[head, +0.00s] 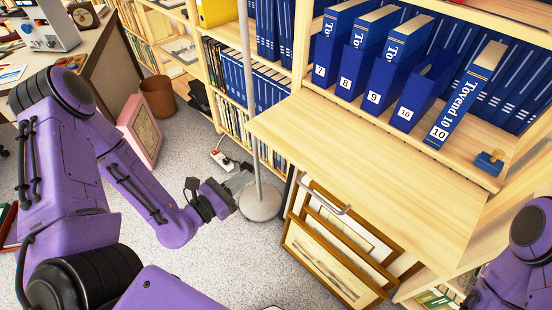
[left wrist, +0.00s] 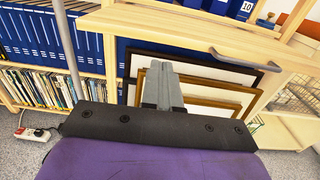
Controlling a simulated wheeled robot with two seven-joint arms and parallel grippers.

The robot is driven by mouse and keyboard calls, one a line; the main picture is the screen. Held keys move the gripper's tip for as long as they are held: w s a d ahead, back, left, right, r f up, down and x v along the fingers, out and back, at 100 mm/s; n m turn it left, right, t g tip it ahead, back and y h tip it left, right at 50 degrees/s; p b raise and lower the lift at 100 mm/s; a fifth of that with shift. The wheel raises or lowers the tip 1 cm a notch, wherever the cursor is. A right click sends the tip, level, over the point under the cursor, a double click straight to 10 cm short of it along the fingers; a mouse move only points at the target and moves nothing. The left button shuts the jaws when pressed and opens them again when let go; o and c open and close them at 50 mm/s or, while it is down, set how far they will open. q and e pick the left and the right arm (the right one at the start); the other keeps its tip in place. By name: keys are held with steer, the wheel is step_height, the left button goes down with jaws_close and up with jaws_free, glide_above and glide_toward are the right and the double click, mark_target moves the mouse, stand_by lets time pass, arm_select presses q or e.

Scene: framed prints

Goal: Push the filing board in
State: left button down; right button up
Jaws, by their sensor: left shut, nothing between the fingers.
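The filing board (head: 370,185) is a pale wooden board sticking out from the shelf unit below the blue binders. A metal bar handle (head: 325,198) is on its front edge. The board (left wrist: 190,28) and handle (left wrist: 236,62) also show at the top of the left wrist view. My left gripper (head: 242,181) is shut and empty, left of the board and apart from it, close to a thin metal pole. Its closed fingers also show in the left wrist view (left wrist: 162,88), with framed prints beyond. Only part of my right arm shows at the right edge; its gripper is hidden.
The metal pole stands on a round base (head: 260,203). Framed prints (head: 335,250) lean below the board. Blue binders (head: 375,65) stand on the shelf above, with a blue stamp-like object (head: 489,162) at right. A power strip (head: 222,160) lies on the floor.

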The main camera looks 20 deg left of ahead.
mark_target(279, 152)
arm_select(q)
steer(key=x, duration=1)
steer(key=shift+w+d+f, duration=0.1)
steer(key=shift+w, duration=0.05)
